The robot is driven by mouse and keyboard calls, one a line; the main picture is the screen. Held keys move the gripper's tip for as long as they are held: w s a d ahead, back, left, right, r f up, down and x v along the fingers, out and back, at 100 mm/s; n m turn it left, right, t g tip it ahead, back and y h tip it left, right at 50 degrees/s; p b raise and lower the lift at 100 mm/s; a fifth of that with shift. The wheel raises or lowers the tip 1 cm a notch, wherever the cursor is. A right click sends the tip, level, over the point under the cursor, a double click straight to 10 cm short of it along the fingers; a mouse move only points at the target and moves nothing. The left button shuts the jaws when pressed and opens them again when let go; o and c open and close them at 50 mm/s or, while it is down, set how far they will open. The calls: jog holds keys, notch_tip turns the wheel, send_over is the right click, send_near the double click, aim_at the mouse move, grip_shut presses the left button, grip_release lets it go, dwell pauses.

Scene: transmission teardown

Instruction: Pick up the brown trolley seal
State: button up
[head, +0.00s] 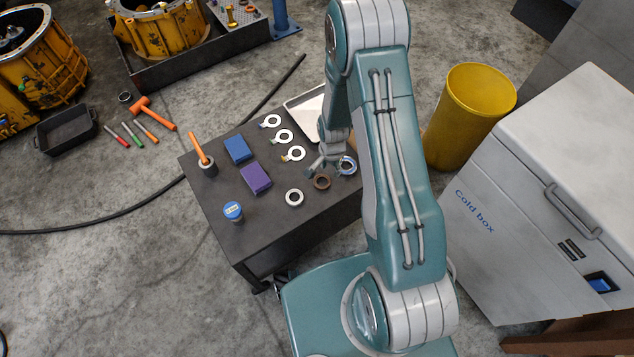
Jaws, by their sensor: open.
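The brown trolley seal (322,183) is a small ring lying flat on the dark trolley top (240,205), near its right side. My gripper (327,165) is over the trolley just behind the brown seal in the picture, with its fingers open and pointing down. It looks empty. How high its fingertips are above the trolley top is hard to tell. The seal shows almost whole and looks apart from the fingers.
A blue-and-white ring (347,166) lies close right of the brown seal and a white ring (294,198) to its left. Several white tagged rings (282,136), blue (238,149) and purple (256,179) boxes and a blue-lidded jar (233,211) share the trolley. A yellow bin (465,120) stands right.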

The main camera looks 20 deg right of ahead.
send_over(328, 185)
jog(key=f, duration=0.4)
jog(key=shift+d+f, duration=0.25)
jog(key=shift+f, duration=0.1)
jog(key=shift+w+a+f, duration=0.1)
jog(key=shift+a+f, duration=0.05)
jog(key=shift+f, duration=1.25)
jog(key=shift+a+f, duration=0.15)
jog(key=shift+f, duration=1.2)
grip_shut()
